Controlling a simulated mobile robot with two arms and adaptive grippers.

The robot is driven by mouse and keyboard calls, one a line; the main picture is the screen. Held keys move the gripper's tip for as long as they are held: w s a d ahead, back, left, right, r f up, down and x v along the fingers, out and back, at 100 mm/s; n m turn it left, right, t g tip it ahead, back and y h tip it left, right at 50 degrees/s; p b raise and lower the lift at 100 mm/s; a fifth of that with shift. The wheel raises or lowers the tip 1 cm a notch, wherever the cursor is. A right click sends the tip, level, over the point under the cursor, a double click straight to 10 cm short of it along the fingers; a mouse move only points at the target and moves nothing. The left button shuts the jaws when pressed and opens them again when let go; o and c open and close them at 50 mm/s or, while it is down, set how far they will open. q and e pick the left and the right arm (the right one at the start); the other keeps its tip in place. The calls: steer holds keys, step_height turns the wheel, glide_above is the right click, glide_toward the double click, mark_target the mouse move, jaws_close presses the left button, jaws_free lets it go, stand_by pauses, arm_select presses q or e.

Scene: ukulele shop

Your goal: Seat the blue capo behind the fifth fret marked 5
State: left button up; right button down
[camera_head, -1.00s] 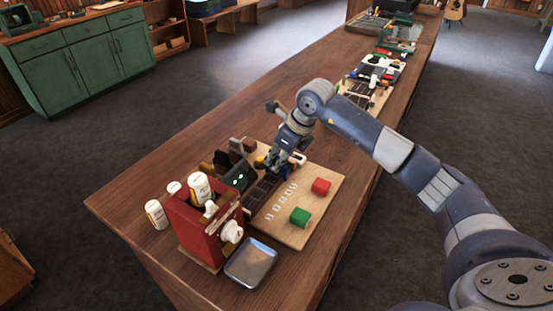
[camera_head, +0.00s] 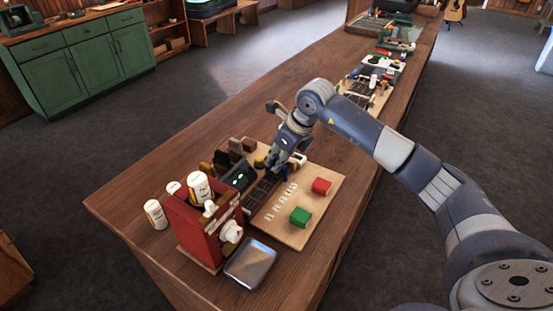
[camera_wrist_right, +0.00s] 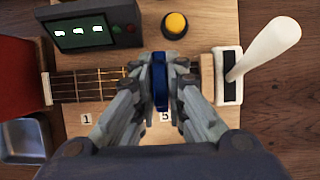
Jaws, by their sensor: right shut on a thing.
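The blue capo (camera_wrist_right: 160,82) is between the fingers of my right gripper (camera_wrist_right: 160,90), which is shut on it. The capo is over the fretboard (camera_wrist_right: 92,85), near the label 5 (camera_wrist_right: 165,117). I cannot tell whether it touches the strings. The label 1 (camera_wrist_right: 87,119) lies farther left in the wrist view; the labels between are hidden by my fingers. My left gripper is not in view.
A red stand (camera_head: 195,230) and a metal tray (camera_head: 250,264) are at the near end. Beside the neck are a display box (camera_wrist_right: 92,28), a yellow button (camera_wrist_right: 175,24) and a white lever (camera_wrist_right: 265,48).

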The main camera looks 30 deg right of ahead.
mark_target(284, 165)
steer(key=shift+f+b, duration=0.3)
steer(key=shift+f, duration=0.2)
steer(key=c, duration=1.9)
jaws_free()
steer(key=shift+p+v, duration=1.5)
steer(key=shift+v, duration=1.45)
steer(key=p+v, duration=0.2)
steer(key=v, duration=0.3)
steer(key=shift+r, duration=0.1)
